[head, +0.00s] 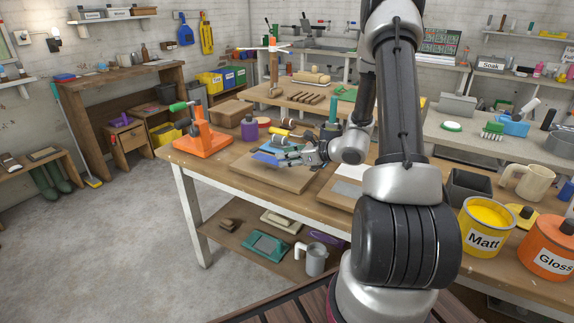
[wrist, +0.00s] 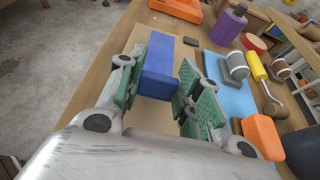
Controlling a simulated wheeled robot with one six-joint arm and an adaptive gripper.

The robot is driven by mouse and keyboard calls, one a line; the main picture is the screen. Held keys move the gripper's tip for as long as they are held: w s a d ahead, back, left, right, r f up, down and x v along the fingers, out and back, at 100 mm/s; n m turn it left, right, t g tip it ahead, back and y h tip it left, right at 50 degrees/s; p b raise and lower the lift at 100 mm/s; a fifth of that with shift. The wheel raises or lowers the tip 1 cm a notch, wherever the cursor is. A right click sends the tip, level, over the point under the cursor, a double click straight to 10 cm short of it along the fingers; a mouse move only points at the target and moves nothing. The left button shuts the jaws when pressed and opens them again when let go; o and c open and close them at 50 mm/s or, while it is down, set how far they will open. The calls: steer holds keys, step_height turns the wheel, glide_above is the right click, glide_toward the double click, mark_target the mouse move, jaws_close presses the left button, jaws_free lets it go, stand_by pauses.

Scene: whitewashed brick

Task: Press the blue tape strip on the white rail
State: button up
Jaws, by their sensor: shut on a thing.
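My gripper (wrist: 155,90) has green-padded fingers on both sides of a blue block (wrist: 160,58) and is shut on it. The block is over a pale wooden board (wrist: 128,118); I cannot tell whether it touches the board. In the head view my gripper (head: 290,155) is low over the same board (head: 262,176) on the workbench, with the block (head: 264,157) at its tip. I cannot make out a thin blue tape strip or a white rail in either view. The gripper and arm hide part of the bench.
A light blue mat (wrist: 232,92) lies beside the board, with rollers on it. An orange tool (head: 203,135), a purple bottle (head: 249,127) and a wooden block (head: 230,113) stand farther left and back. Paint tins (head: 487,238) stand at the right. Bare bench shows at the front left.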

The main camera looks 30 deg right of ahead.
mark_target(288, 173)
steer(key=shift+f, duration=1.45)
steer(key=shift+f, duration=0.1)
steer(key=o, duration=0.8)
steer(key=shift+f, duration=0.1)
steer(key=shift+c, duration=0.2)
steer(key=v, duration=0.7)
steer(key=shift+s+d, duration=0.1)
steer(key=shift+s, duration=0.2)
steer(key=s+a+r+n+g, duration=0.8)
steer(key=s+a+r+n, duration=0.5)
steer(key=s+r+n, duration=0.3)
steer(key=s+d+r+n+h, duration=0.3)
steer(key=s+n, duration=0.2)
steer(key=n, duration=0.1)
steer(key=s+d+r+n+t+h, duration=0.1)
steer(key=s+d+r+n+h, duration=0.3)
steer(key=s+n, duration=0.2)
steer(key=shift+s+d+r+n+h, duration=0.3)
steer(key=shift+n, duration=0.3)
